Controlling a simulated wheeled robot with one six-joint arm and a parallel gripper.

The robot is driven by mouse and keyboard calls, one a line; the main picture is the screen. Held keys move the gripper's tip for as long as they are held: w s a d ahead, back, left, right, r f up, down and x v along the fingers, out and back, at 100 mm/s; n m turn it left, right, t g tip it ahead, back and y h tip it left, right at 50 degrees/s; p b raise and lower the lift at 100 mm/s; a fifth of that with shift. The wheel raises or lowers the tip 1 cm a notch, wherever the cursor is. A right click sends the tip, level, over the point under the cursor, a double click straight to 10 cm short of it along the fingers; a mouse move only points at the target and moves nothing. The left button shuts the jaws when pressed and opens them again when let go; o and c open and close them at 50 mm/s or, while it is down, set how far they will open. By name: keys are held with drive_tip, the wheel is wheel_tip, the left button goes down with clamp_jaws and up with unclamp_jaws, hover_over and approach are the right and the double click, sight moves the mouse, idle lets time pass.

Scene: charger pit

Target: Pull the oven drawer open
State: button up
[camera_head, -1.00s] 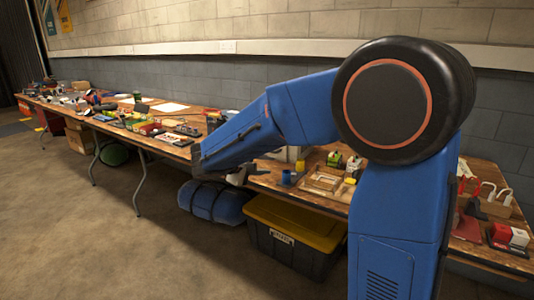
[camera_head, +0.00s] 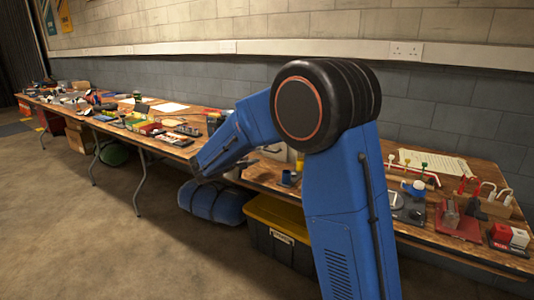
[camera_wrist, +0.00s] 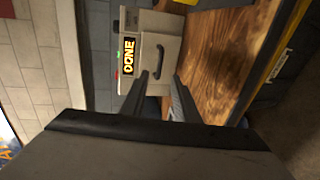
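The oven is a pale beige box with a lit DONE display (camera_wrist: 129,57). Its drawer front (camera_wrist: 148,80) carries a dark bar handle (camera_wrist: 158,62). The drawer looks closed. In the head view the oven (camera_head: 274,151) stands on the bench, partly hidden behind my arm. My gripper (camera_wrist: 160,77) is open, with its two dark fingers apart and nothing between them. The handle shows just beyond the fingertips, roughly in line with the gap; I cannot tell the exact distance. In the head view my gripper (camera_head: 236,171) is small and dark, near the bench's front edge.
The wooden bench (camera_wrist: 222,50) runs along the wall, crowded with tools. A blue cup (camera_head: 287,178) stands near the oven. A yellow-lidded bin (camera_head: 275,215) and a blue roll (camera_head: 213,203) sit underneath. The floor before the bench is clear.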

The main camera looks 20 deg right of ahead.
sight(269, 151)
drive_tip(key=x, duration=0.9)
drive_tip(key=shift+w+d, duration=0.1)
drive_tip(key=shift+d, duration=0.1)
drive_tip(key=shift+c, duration=0.3)
clamp_jaws()
